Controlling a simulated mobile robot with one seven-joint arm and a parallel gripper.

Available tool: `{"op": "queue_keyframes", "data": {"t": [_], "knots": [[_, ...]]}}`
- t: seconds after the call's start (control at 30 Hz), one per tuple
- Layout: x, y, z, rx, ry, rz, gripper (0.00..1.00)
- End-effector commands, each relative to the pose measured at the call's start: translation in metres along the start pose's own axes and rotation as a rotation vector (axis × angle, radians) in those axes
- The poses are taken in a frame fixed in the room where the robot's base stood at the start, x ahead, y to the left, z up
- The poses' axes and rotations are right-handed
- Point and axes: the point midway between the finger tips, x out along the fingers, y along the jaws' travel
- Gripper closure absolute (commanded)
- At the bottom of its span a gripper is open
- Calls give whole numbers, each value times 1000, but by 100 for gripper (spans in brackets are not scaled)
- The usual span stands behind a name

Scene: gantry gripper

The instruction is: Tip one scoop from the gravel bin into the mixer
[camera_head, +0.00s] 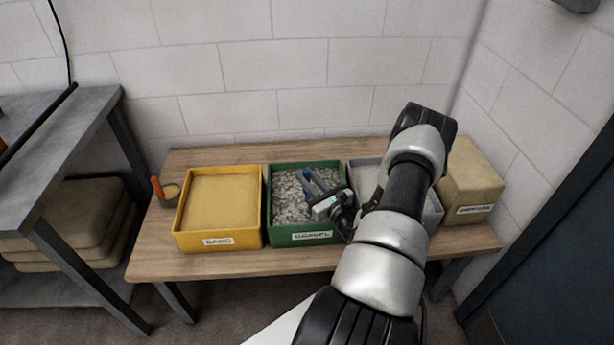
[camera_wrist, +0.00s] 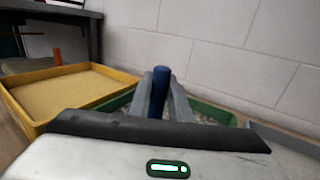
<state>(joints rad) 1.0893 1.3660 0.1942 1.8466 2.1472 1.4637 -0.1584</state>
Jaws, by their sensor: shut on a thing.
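The green bin labelled gravel (camera_head: 303,239) stands mid-table, filled with grey gravel (camera_head: 290,200). My gripper (camera_head: 317,186) is over this bin. In the wrist view my gripper (camera_wrist: 160,80) has its two fingers closed on an upright blue handle (camera_wrist: 159,92). The blue also shows in the head view (camera_head: 307,174). It looks like a scoop's handle; any scoop head is hidden, and I cannot tell whether it is in the gravel. The green bin's rim (camera_wrist: 120,102) shows behind the fingers. No mixer is in view.
A yellow bin of sand (camera_head: 218,242) stands left of the gravel, with an orange-handled tool (camera_head: 157,187) beside it. A grey bin (camera_head: 434,212), partly behind my arm, and a beige sack (camera_head: 472,185) are on the right. A block wall (camera_head: 240,100) rises behind the table.

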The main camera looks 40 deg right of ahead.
Motion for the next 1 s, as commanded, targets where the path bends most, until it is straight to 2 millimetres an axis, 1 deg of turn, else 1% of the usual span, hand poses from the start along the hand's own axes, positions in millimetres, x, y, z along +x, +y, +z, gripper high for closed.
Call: {"op": "queue_keyframes", "data": {"t": [0.03,0.17,0.2,0.93,1.0], "knots": [[0,0,-8,0,-1,0,100],[0,-1,-18,0,-1,0,100],[-3,-6,-14,-2,-2,-1,100],[-36,-63,-13,-3,-1,-1,100],[-34,-62,-1,-1,-2,-1,100]]}}
